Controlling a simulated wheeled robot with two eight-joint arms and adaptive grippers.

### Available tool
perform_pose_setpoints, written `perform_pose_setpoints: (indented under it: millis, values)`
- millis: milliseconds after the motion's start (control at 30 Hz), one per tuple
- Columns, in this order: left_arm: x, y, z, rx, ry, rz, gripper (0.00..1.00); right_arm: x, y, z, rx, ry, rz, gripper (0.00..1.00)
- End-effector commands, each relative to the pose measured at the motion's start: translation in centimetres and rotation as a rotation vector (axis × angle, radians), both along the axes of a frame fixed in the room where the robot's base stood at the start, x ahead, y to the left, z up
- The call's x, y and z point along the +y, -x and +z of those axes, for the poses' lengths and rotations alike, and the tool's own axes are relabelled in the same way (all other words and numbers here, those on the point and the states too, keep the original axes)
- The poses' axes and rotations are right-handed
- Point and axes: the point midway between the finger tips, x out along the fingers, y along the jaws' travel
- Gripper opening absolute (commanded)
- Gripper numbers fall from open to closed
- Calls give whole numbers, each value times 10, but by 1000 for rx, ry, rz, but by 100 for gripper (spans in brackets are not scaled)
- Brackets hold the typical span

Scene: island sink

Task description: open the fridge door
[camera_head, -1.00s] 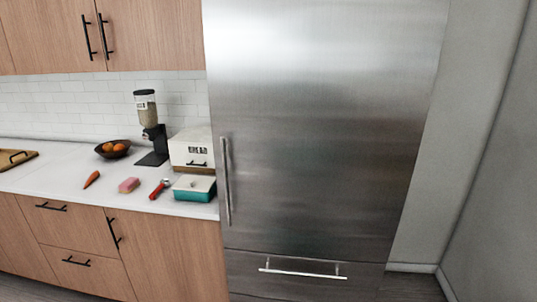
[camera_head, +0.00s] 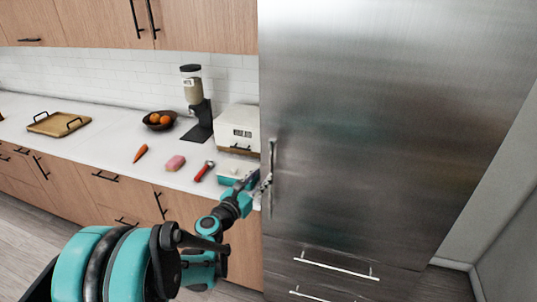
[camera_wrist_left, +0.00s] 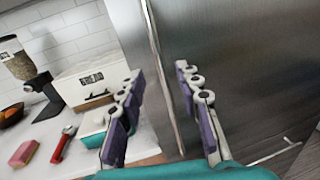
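The steel fridge door (camera_head: 385,130) stands shut at the right in the head view. Its vertical bar handle (camera_head: 272,165) runs along the door's left edge. My left gripper (camera_head: 261,183) is close to the lower part of this handle. In the left wrist view the two purple-padded fingers (camera_wrist_left: 160,72) are spread wide. There the handle (camera_wrist_left: 160,68) shows in the gap between them, with no visible contact. Whether it lies beyond the fingertips is hard to tell. My right gripper is out of view.
The white counter (camera_head: 110,150) left of the fridge holds a teal-sided box (camera_head: 228,178), a red-handled tool (camera_head: 203,171), a pink sponge (camera_head: 175,163), a carrot (camera_head: 141,153) and a white box (camera_head: 240,125). Drawers with horizontal handles (camera_head: 336,266) lie below the door.

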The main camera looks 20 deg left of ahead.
Motion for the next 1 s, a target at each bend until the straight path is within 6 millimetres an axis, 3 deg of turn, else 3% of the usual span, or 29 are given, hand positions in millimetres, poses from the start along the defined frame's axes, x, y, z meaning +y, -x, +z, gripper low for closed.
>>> perform_pose_setpoints:
  millis: [500, 900, 1000]
  values:
    - [-14, -68, -1, 0, 27, 3, 34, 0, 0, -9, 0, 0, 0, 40]
    - [-16, -77, 0, 0, 25, 4, 34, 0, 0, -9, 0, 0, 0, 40]
    - [-16, -77, 0, 0, 25, 4, 8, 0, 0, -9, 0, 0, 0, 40]
